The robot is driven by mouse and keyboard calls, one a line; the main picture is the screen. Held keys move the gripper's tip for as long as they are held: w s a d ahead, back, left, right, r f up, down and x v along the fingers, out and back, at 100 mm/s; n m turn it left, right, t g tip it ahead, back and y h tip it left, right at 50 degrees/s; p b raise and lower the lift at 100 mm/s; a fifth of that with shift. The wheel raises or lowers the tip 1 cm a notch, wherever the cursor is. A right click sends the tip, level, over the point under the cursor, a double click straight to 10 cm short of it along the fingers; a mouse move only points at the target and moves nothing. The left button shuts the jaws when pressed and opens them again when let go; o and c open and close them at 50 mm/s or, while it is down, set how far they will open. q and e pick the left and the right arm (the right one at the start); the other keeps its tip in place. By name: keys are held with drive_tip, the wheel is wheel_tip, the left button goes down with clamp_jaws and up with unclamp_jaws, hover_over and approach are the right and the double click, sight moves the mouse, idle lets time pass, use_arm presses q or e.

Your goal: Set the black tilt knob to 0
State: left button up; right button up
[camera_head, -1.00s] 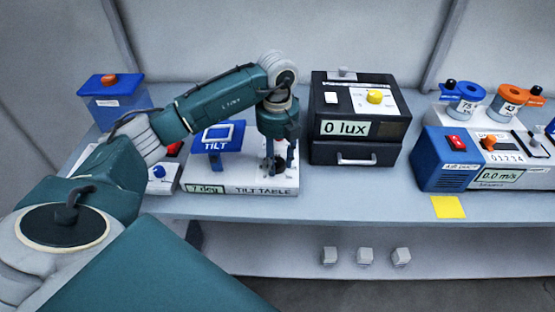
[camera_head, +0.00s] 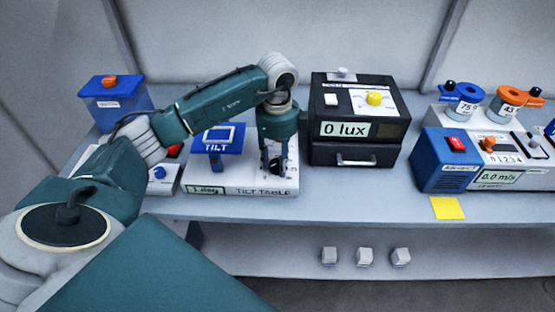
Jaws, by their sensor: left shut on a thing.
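The white tilt table (camera_head: 270,190) stands on the bench at left of centre, with "TILT TABLE" on its front. Its blue TILT platform (camera_head: 218,139) looks nearly level. Its small green display (camera_head: 206,190) seems to read 1 deg, though the digit is blurry. My left gripper (camera_head: 275,168) points straight down over the right part of the tilt table and is shut on the black tilt knob (camera_head: 274,164). The fingers hide most of the knob, so its pointer and scale cannot be read. My right gripper is not in view.
A black light box (camera_head: 358,150) reading 0 lux stands close to the right of my left gripper. A blue bin (camera_head: 115,104) is at back left. A blue and white air duct unit (camera_head: 447,172) and a yellow note (camera_head: 447,207) are at right.

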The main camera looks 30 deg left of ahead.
sight(277, 163)
use_arm(q)
drive_tip(key=shift+n, duration=1)
drive_tip(key=o, duration=1.2)
wheel_tip(277, 163, up, 12)
drive_tip(key=shift+r, duration=0.1)
